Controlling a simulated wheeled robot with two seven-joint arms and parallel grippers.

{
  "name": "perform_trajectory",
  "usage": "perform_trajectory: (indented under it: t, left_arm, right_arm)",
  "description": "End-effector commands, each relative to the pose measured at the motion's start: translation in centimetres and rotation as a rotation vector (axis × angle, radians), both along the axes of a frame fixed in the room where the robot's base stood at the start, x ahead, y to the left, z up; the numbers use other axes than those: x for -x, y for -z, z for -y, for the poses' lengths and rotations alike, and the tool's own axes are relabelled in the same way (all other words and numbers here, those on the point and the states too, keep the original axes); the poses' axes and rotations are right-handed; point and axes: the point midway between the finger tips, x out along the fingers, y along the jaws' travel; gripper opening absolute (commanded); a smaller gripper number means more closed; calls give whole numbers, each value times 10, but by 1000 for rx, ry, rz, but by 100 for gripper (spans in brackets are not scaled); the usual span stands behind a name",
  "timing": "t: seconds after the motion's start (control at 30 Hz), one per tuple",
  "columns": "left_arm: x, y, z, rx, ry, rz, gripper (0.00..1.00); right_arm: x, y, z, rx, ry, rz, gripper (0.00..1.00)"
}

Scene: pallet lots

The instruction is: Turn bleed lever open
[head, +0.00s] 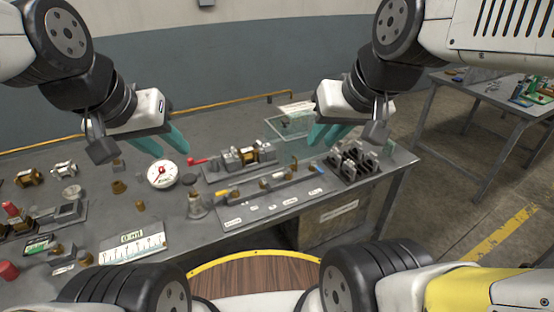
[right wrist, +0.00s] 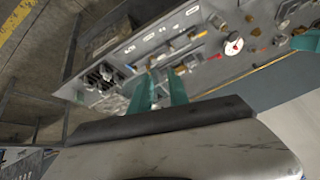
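A red-handled lever (head: 197,161) sits at the left end of a brass and grey valve assembly (head: 248,155) on the bench. I cannot tell for certain that it is the bleed lever. A white dial gauge (head: 162,174) with a red needle stands left of it, and also shows in the right wrist view (right wrist: 233,45). My left gripper (head: 163,142) is open and empty above the bench, behind the gauge. My right gripper (head: 326,137) is open and empty above the bench's right part; its two teal fingers stand apart in the right wrist view (right wrist: 160,92).
A labelled plate (head: 270,203) with small fittings lies in front of the valve assembly. A dark slotted block (head: 354,160) and a clear tray (head: 290,125) are at the bench's right. Brass parts crowd the left. Another table (head: 490,90) stands at the far right.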

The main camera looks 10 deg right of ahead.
Motion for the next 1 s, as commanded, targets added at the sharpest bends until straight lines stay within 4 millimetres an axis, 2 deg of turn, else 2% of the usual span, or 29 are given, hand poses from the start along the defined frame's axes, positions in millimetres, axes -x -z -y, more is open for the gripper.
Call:
perform_trajectory:
  t: [0.2,0.23,0.3,0.47,0.63,0.77,0.87,1.0]
  left_arm:
    - [0,0,0,0,0,0,36]
    - [0,0,0,0,0,0,36]
    - [0,0,0,0,0,0,36]
    - [0,0,0,0,0,0,36]
    - [0,0,0,0,0,0,36]
    - [0,0,0,0,0,0,36]
    - [0,0,0,0,0,0,36]
    - [0,0,0,0,0,0,36]
  right_arm:
    - [0,0,0,0,0,0,21]
    - [0,0,0,0,0,0,23]
    - [-1,0,0,-3,3,-4,34]
    - [-18,0,-2,-59,68,-77,34]
    - [-62,9,-8,-185,252,-261,34]
    - [-100,26,-12,-270,422,-414,34]
    - [-130,45,-15,-322,558,-529,34]
    - [-168,81,-20,-372,758,-683,34]
